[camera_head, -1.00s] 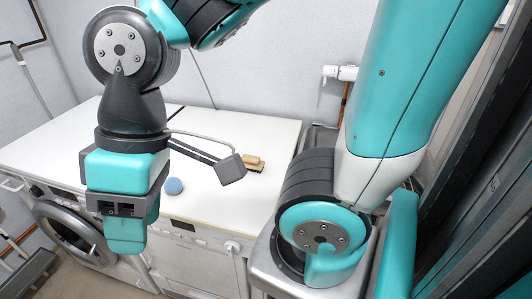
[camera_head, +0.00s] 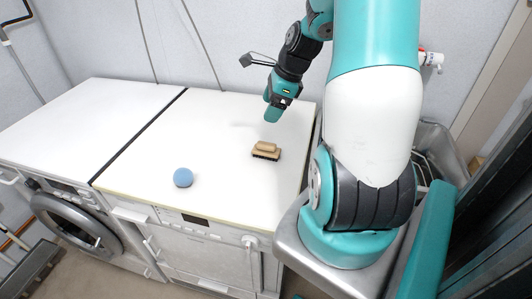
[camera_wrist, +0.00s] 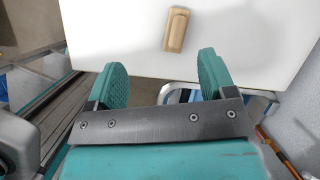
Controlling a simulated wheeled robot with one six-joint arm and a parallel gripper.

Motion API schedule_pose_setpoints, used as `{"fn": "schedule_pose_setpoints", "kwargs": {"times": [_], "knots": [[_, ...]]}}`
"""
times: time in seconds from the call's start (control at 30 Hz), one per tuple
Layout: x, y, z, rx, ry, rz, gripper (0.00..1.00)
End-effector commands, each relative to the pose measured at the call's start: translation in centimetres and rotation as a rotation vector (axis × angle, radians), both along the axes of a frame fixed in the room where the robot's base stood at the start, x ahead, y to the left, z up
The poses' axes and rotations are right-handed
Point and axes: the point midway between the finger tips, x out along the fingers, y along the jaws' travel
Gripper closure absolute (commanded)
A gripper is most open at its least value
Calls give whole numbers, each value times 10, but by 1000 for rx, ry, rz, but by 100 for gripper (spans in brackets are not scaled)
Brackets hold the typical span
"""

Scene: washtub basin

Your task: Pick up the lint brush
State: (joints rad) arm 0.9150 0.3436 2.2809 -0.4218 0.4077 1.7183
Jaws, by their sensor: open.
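The lint brush (camera_head: 266,151) has a tan wooden back and dark bristles underneath. It lies on the white top of the right-hand machine, near that top's right edge. In the wrist view the brush (camera_wrist: 176,30) shows at the top, beyond my fingertips and slightly right of the middle between them. My gripper (camera_head: 274,112) is above and behind the brush in the head view, pointing down and apart from it. In the wrist view its two teal fingers (camera_wrist: 162,68) are spread wide with nothing between them.
A blue ball (camera_head: 183,177) sits on the white worktop (camera_head: 150,165), left of the brush. A front-loading washing machine (camera_head: 75,225) stands at the left. A metal basin (camera_head: 440,150) is at the right. The worktop around the brush is clear.

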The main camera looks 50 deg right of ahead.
Motion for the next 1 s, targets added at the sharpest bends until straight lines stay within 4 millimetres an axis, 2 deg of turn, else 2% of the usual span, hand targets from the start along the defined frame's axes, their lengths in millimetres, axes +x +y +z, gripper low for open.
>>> {"fn": "schedule_pose_setpoints", "kwargs": {"times": [0.03,0.1,0.2,0.37,0.7,1.0], "knots": [[-9,-19,-9,28,14,-121,23],[-18,-35,-16,56,26,-238,23],[-23,-45,-24,78,34,-325,23],[-15,-42,-48,87,39,-342,23],[12,-32,-116,83,37,-338,23],[20,-30,-138,81,35,-338,23]]}}
